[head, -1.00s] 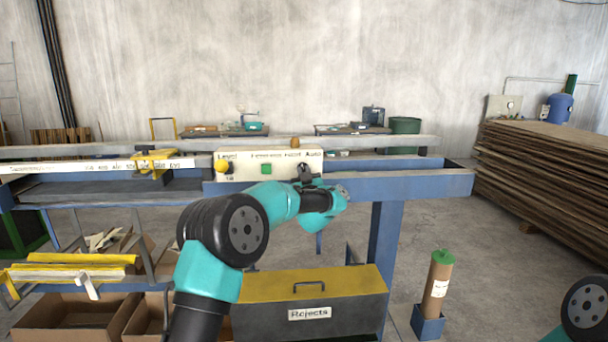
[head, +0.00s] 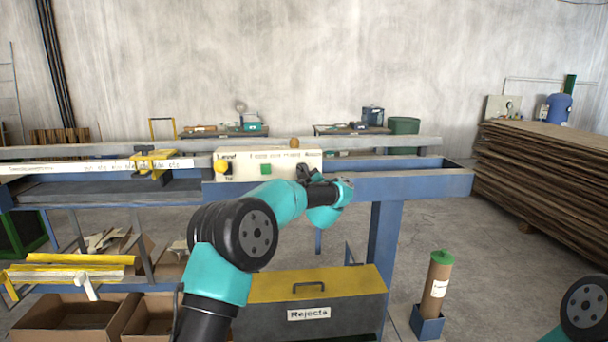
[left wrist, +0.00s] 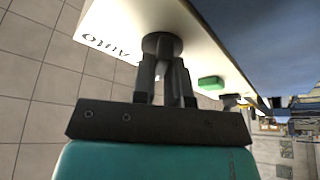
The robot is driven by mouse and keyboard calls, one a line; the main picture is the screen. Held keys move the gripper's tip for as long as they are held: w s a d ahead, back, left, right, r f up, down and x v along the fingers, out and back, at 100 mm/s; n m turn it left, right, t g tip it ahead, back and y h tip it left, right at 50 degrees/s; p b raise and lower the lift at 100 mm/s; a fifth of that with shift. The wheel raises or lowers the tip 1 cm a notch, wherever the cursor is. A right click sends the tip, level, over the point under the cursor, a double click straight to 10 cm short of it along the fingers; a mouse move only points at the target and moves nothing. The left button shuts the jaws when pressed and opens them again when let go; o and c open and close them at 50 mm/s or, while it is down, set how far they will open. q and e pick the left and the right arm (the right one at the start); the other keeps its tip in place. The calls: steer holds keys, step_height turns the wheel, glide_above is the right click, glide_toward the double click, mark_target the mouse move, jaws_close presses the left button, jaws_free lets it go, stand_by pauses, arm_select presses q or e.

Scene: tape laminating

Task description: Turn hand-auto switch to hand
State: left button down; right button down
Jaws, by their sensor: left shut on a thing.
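The pale control panel (head: 243,168) stands on the blue bench rail. The hand-auto switch is a dark round knob (left wrist: 161,44) on the panel face, near upside-down AUTO lettering (left wrist: 108,46) in the left wrist view. My left gripper (head: 305,172) is at the right part of the panel; in the left wrist view its fingers (left wrist: 165,70) are shut on the knob. The fingers cover part of the knob, and I cannot tell its exact pointing. In the head view the gripper and wrist hide the knob. My right gripper is out of view.
The blue rail (head: 410,184) runs below. A Rejects box (head: 350,305) stands underneath.

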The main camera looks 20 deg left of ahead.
arm_select(q)
steer(key=c, duration=1.1)
jaws_free()
steer(key=shift+c, duration=0.2)
steer(key=v, duration=1.7)
steer(key=shift+s, duration=0.25)
steer(key=shift+f, duration=0.1)
